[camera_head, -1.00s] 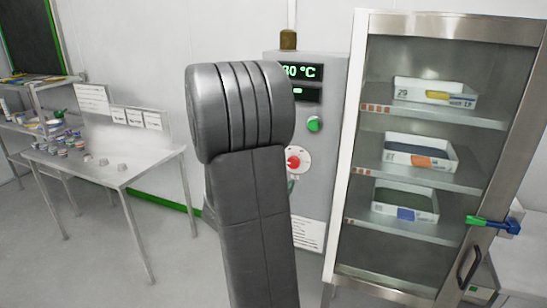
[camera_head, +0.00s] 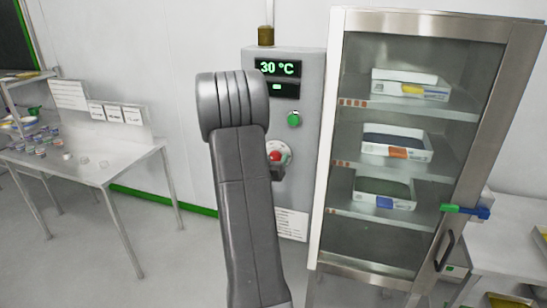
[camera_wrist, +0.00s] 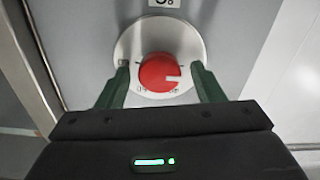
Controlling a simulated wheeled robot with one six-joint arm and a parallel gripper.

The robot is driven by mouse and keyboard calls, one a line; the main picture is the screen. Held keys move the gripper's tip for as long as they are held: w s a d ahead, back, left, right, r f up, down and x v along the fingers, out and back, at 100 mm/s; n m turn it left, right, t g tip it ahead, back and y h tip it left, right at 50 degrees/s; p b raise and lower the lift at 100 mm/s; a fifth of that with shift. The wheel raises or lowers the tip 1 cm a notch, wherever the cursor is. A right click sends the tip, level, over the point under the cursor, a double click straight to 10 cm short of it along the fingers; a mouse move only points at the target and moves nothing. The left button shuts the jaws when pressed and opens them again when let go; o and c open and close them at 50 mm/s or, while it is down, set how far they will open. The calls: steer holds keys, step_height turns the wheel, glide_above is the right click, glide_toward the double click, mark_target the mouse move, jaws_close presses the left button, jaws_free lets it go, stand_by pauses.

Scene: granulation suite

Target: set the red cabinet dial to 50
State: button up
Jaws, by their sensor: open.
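The red dial (camera_wrist: 158,72) sits on a round silver plate (camera_wrist: 185,40) on the grey cabinet front. The control cabinet's display (camera_head: 277,68) reads 30 °C in green. My gripper (camera_wrist: 160,68) is open, with one dark green finger on each side of the dial. I cannot tell whether the fingers touch it. The scale on the plate is too small to read clearly.
A green button (camera_head: 294,119) is above the dial. A metal table (camera_head: 105,172) stands left. Floor between them is free.

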steer(key=c, duration=1)
steer(key=shift+o, duration=0.2)
